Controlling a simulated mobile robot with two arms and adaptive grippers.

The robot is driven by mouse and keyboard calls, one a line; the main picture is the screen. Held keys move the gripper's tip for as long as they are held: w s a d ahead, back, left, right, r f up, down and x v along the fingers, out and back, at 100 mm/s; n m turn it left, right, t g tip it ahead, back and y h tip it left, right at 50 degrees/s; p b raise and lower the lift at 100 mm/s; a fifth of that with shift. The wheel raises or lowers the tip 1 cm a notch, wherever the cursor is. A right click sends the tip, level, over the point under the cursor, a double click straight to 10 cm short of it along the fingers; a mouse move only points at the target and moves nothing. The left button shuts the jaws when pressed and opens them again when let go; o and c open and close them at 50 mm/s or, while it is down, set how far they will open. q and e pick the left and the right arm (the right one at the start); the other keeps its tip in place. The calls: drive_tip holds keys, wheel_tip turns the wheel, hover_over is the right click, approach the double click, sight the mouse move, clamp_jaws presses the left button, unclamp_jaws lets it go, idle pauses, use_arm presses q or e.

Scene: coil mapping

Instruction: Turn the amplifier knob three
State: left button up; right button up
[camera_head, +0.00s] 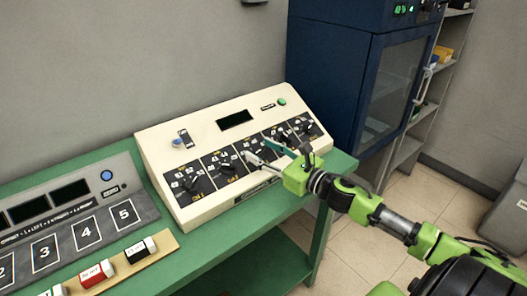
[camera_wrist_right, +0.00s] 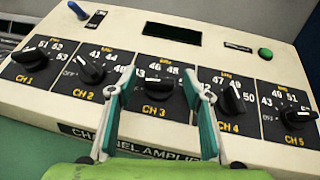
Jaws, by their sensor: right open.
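The cream amplifier (camera_head: 222,133) stands on the green table with a row of black dial panels, labelled CH 1 to CH 5. In the right wrist view, the black CH 3 knob (camera_wrist_right: 157,88) sits at the middle. My right gripper (camera_wrist_right: 158,77) is open, with one finger on each side of this knob and a gap visible at both sides. I cannot tell whether the fingertips touch the panel. In the head view my right gripper (camera_head: 264,148) reaches the panel from the right, and its fingers hide part of the middle dial. My left gripper is not in view.
The CH 2 knob (camera_wrist_right: 91,69) and CH 4 knob (camera_wrist_right: 232,100) lie close outside the fingers. A grey console (camera_head: 80,225) with numbered squares stands left on the green table (camera_head: 240,232). A dark blue cabinet (camera_head: 330,70) is behind right.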

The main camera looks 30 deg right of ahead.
drive_tip(key=c, duration=1.1)
